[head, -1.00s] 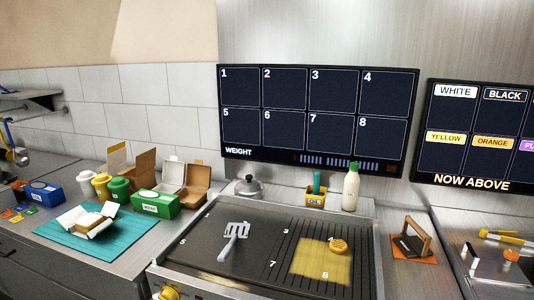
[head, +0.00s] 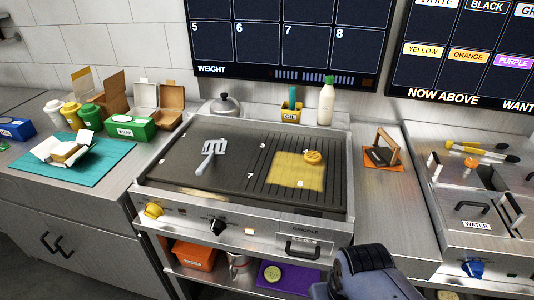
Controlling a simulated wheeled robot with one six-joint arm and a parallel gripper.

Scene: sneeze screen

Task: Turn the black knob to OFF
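The black knob (head: 217,227) is on the front panel of the griddle (head: 190,160), right of a yellow knob (head: 153,210). Small markings surround it, but they are too small to read, and I cannot tell its setting.
A drawer handle (head: 302,248) sticks out of the panel between the knob and my arm. An orange bin (head: 194,255) and a purple mat (head: 283,277) are on the shelf below. A blue knob (head: 473,268) is at the right.

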